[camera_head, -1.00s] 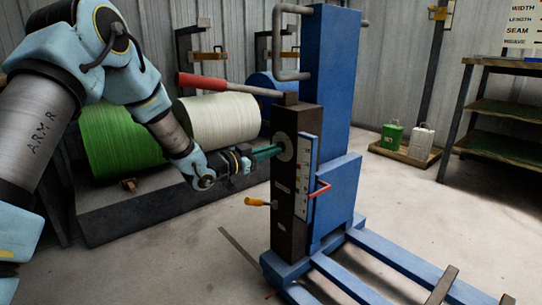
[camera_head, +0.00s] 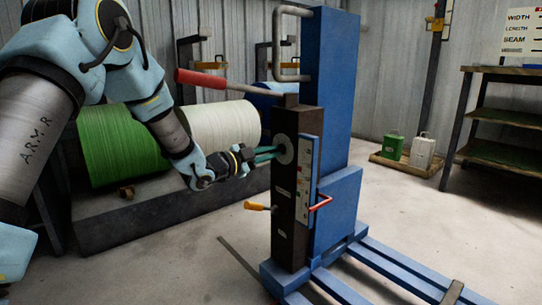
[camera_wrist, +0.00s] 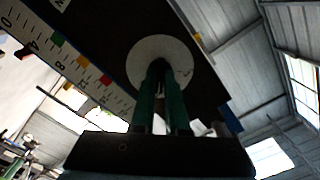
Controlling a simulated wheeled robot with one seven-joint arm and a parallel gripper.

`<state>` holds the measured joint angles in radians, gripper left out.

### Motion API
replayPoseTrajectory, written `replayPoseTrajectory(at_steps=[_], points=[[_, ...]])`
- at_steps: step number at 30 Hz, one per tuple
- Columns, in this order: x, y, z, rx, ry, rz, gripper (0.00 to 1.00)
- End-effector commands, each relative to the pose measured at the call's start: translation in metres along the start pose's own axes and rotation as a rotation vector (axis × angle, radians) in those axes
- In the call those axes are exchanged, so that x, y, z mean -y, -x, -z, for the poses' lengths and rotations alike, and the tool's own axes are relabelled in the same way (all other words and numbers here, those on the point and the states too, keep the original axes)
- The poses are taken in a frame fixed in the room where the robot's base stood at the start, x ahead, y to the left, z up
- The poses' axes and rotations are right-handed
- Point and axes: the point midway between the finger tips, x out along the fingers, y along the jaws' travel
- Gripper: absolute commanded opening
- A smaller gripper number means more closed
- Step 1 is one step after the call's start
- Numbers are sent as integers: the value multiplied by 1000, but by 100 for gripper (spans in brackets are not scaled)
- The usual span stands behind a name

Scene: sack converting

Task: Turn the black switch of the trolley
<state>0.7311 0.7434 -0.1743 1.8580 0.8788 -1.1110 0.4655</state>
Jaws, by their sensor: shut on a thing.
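The blue trolley (camera_head: 338,90) stands upright with a dark control box (camera_head: 291,200) on its near side. A round pale grey dial plate (camera_head: 285,149) sits high on that box and also shows in the wrist view (camera_wrist: 178,52). My gripper (camera_head: 277,153) points straight at this plate. In the wrist view its two long green fingers (camera_wrist: 161,70) reach the middle of the plate and are shut on the black switch. The switch itself is almost wholly hidden between the fingertips.
A red-gripped lever (camera_head: 202,79) sticks out left above my gripper. A yellow-orange handle (camera_head: 256,206) and a red hook (camera_head: 321,203) are lower on the trolley. Green (camera_head: 122,143) and white (camera_head: 222,133) rolls lie behind my arm. The floor at right is open beyond the forks.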

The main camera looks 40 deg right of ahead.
Motion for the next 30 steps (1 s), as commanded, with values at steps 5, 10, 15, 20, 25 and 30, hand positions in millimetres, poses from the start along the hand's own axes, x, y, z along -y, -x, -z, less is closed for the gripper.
replayPoseTrajectory(at_steps=[5,10,15,20,25,30], points=[[0,0,0,1,-8,-1,0],[0,0,0,1,-7,-1,0],[0,0,0,1,-7,-1,24],[0,0,0,1,-6,-1,42],[0,0,0,0,-6,-1,42],[0,5,0,2,-6,-1,42]])
